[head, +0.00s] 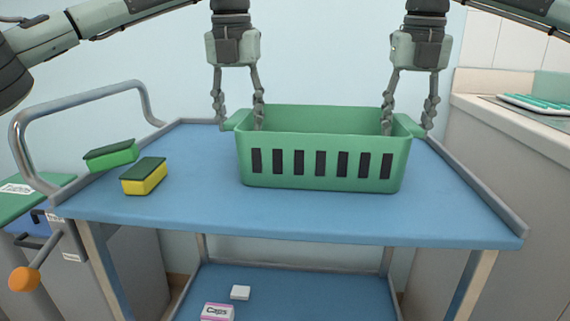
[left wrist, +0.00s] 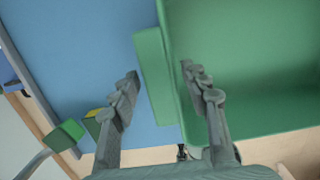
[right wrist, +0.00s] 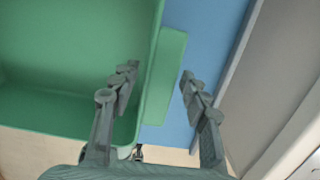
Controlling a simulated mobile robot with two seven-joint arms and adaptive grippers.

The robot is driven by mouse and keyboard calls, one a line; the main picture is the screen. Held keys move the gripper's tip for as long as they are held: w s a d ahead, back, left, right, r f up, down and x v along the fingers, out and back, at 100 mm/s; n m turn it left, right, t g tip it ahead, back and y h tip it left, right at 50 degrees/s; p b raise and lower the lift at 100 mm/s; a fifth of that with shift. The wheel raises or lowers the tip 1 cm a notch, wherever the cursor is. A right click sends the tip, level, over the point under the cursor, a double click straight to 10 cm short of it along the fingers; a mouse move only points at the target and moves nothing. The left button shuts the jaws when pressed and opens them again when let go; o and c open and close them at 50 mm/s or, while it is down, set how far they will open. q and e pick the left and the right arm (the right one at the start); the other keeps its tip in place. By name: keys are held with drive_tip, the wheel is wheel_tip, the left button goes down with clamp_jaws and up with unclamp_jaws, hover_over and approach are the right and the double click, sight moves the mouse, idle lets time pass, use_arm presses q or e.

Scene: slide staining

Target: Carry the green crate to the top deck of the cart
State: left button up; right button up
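The green crate (head: 324,183) rests on the blue top deck (head: 350,219) of the cart. It has a row of dark slots in its front and a flat handle on each side. My left gripper (head: 238,122) is open at the left handle; in the left wrist view the handle (left wrist: 157,85) lies between its apart fingers (left wrist: 160,85). My right gripper (head: 409,128) is open at the right handle; the right wrist view shows that handle (right wrist: 162,85) between its fingers (right wrist: 158,78). Both grippers appear clear of the handles. The crate's visible inside looks empty.
A green sponge (head: 111,155) and a yellow sponge (head: 144,176) lie on the deck's left. A metal push bar (head: 85,96) rises at the left end. The lower deck holds small boxes (head: 217,312). A counter (head: 510,150) stands close on the right.

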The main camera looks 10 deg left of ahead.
drive_tip(key=shift+r, duration=0.15)
use_arm(q)
wheel_tip(320, 180, up, 12)
drive_tip(key=s, duration=0.1)
drive_tip(key=shift+s, duration=0.25)
use_arm(e)
wheel_tip(320, 180, up, 12)
drive_tip(key=s, duration=0.1)
drive_tip(key=shift+s, duration=0.25)
idle(0.3)
